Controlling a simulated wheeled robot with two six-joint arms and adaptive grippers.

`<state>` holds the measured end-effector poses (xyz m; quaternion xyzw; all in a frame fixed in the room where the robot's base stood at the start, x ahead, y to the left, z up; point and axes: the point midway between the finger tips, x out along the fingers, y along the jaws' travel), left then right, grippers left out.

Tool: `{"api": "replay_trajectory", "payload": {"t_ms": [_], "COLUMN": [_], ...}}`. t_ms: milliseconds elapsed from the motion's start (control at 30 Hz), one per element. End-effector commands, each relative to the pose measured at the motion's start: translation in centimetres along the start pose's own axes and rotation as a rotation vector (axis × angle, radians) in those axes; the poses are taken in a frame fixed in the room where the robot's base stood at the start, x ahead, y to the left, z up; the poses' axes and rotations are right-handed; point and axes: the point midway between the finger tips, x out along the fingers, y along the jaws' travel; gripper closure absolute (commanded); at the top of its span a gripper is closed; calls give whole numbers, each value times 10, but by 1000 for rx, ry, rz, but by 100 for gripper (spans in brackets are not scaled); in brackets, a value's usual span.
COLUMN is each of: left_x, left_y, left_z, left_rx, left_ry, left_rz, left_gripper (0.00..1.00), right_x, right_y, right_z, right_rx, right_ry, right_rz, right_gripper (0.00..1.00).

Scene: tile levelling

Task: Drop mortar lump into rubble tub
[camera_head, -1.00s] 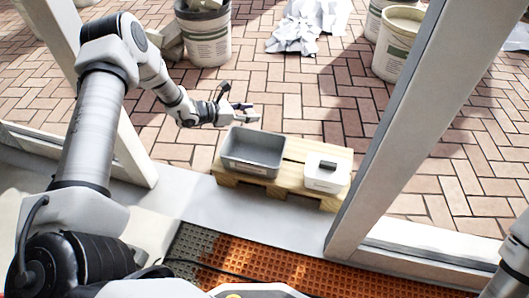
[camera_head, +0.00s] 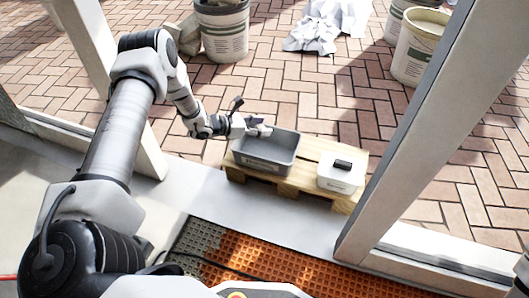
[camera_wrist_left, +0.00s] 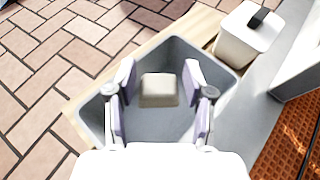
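The grey rubble tub (camera_head: 283,163) sits on the left part of a wooden pallet. My left gripper (camera_head: 264,128) is over the tub's far left side, pointing down into it. In the left wrist view its two fingers (camera_wrist_left: 160,82) are spread apart. The beige mortar lump (camera_wrist_left: 158,91) shows between and beyond the fingertips, against the tub floor, with a narrow gap on either side. I cannot tell whether it rests on the floor. The lump is not visible in the head view.
A white box (camera_head: 340,177) with a dark object on top stands right of the tub on the pallet (camera_head: 290,188). Door frame posts rise left and right (camera_head: 420,110).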

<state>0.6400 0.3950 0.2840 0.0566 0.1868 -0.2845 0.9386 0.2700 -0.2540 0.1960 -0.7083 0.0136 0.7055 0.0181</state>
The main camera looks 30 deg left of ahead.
Motion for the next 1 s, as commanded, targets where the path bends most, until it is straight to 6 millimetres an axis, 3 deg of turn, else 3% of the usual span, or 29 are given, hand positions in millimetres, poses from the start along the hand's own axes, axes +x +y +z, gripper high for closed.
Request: {"api": "replay_trajectory", "payload": {"t_ms": [433, 567, 800, 1000], "left_x": [-8, -32, -94, -118], "left_y": [1, 1, 1, 0], "left_z": [0, 1, 1, 0], "left_rx": [-2, -5, -5, -2], "left_ry": [0, -4, -7, -2], "left_rz": [2, 4, 5, 2], "left_gripper": [25, 25, 25, 25], "right_x": [0, 0, 0, 0], "right_y": [0, 0, 0, 0], "right_z": [0, 0, 0, 0], "right_rx": [0, 0, 0, 0], "right_ry": [-1, -1, -1, -1], "right_rz": [0, 0, 0, 0], "right_gripper": [100, 100, 100, 100]}}
